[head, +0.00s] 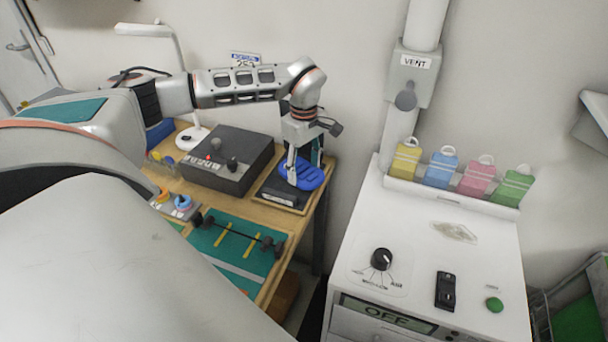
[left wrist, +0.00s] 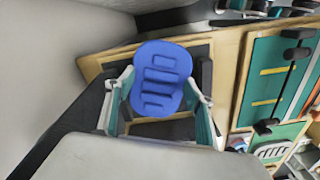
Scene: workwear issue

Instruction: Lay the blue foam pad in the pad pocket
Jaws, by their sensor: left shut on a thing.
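The blue foam pad (head: 311,177) is an oval with raised ribs. In the left wrist view the blue foam pad (left wrist: 160,62) sits between the two fingers of my left gripper (left wrist: 161,88), which is shut on it. In the head view my left gripper (head: 294,172) points down over the back right corner of the table. Below the pad is a dark recess in a wooden frame (head: 279,203), seemingly the pad pocket; its dark floor (left wrist: 150,128) shows in the left wrist view. I cannot tell whether the pad touches it. My right gripper is not in view.
A dark control box (head: 228,160) stands just left of the frame. A green mat (head: 232,250) with a black bar lies in front. A white cabinet (head: 430,270) with several coloured tags stands to the right, across a gap. The wall is close behind.

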